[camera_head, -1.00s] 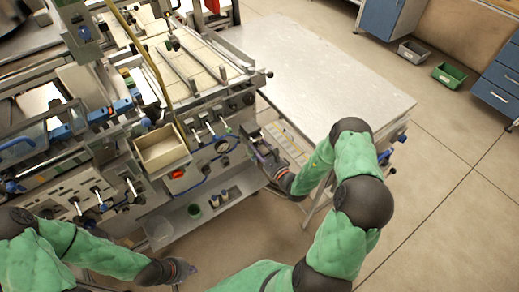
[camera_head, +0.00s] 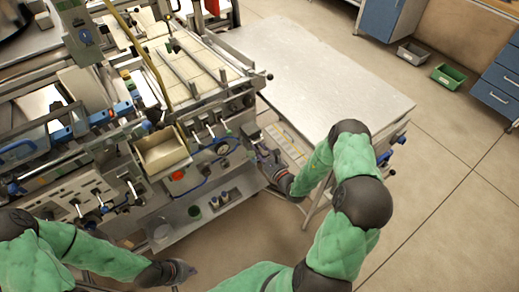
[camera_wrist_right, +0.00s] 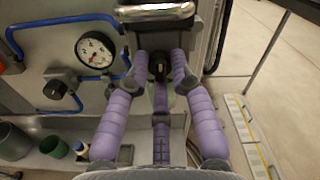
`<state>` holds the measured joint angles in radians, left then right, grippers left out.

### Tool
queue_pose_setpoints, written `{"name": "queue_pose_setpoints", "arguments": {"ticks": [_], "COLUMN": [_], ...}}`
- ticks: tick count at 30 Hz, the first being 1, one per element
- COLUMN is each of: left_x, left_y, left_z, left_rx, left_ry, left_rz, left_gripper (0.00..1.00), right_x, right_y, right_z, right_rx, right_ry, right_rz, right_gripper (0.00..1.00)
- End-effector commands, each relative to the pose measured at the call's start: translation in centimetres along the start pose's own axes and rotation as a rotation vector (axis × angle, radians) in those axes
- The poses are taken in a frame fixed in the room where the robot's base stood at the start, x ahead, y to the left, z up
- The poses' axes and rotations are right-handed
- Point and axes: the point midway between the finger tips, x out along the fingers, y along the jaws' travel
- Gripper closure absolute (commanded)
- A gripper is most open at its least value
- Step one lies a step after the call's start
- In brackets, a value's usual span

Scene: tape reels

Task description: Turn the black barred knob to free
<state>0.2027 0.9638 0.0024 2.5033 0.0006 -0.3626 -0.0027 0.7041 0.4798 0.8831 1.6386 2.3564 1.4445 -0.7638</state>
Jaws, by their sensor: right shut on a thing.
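The black barred knob (camera_wrist_right: 157,66) shows between my right fingers in the right wrist view, on the front of the machine. In the head view my right gripper (camera_head: 266,156) is at the right end of the machine front, and the knob is too small to make out. My left gripper (camera_head: 184,270) is low in the head view, away from the machine; its finger opening is unclear.
Small cups (camera_wrist_right: 53,147) stand on the lower shelf. A bare table (camera_head: 320,80) stands right of the machine.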

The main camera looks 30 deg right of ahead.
Motion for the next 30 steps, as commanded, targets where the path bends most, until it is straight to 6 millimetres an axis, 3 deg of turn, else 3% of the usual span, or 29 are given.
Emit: {"name": "queue_pose_setpoints", "arguments": {"ticks": [30], "left_x": [-5.6], "left_y": [2.0], "left_z": [0.2], "left_rx": [0.000], "left_ry": [0.000], "left_rz": [0.000], "left_gripper": [1.00], "right_x": [0.0], "right_y": [-0.1], "right_z": [0.2], "right_rx": [0.908], "right_ry": [-0.001], "right_rz": [0.000], "right_gripper": [1.00]}}
